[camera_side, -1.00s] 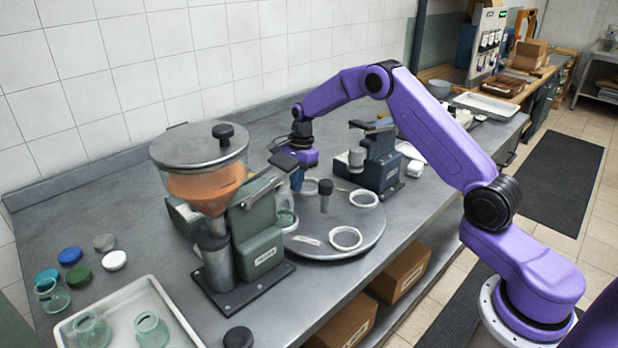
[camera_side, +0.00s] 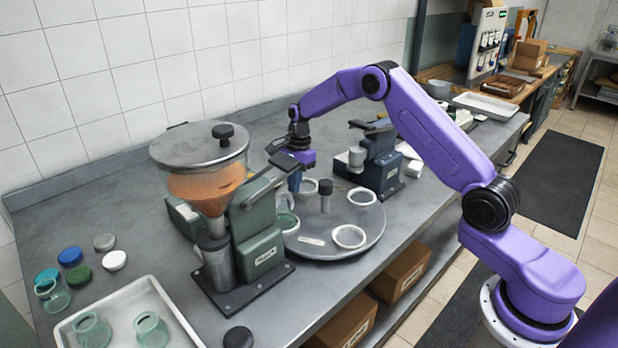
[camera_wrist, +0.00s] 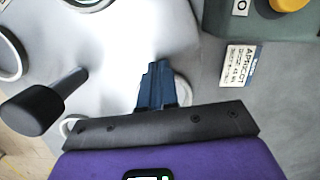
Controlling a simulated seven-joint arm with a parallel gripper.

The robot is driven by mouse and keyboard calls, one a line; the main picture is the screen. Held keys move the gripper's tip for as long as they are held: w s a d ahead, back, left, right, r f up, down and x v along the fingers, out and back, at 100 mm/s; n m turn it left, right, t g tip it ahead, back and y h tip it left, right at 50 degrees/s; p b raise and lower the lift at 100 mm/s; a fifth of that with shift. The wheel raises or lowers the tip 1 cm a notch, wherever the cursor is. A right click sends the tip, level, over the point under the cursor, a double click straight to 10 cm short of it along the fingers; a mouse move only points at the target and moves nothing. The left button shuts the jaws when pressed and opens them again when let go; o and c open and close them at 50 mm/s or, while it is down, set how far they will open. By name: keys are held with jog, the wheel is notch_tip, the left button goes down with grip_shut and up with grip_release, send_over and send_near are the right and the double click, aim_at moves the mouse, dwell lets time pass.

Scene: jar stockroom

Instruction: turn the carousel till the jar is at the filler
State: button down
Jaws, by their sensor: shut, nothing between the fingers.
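The carousel (camera_side: 325,240) is a round grey disc with white ring seats and a dark centre post (camera_side: 326,194). The post also shows in the wrist view (camera_wrist: 45,103). A greenish glass jar (camera_side: 287,221) is at the disc's left edge, beside the green filler (camera_side: 255,235) with its orange-filled hopper and partly hidden by it. I cannot tell whether it sits exactly under the spout. My gripper (camera_side: 295,182) is low at the disc's back left, near a ring seat. In the wrist view its blue fingers (camera_wrist: 155,75) are together and empty, over a pale ring.
A dark blue machine (camera_side: 380,165) stands behind the carousel at right. At left are several loose lids (camera_side: 78,275), a glass jar (camera_side: 53,296) and a tray (camera_side: 180,318) with two jars. An "APRICOT" label (camera_wrist: 238,66) shows in the wrist view. The right front bench edge is close.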

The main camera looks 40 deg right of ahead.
jog(key=shift+s+a+f+n, duration=0.1)
jog(key=shift+s+a+n, duration=0.05)
jog(key=shift+a+n, duration=0.35)
dwell(3.7)
jog(key=d+r, duration=0.2)
jog(key=d, duration=0.1)
jog(key=shift+d, duration=0.25)
jog(key=d+r, duration=0.3)
jog(key=r, duration=1.7)
jog(key=shift+w+d, duration=0.15)
jog(key=shift+w, duration=0.1)
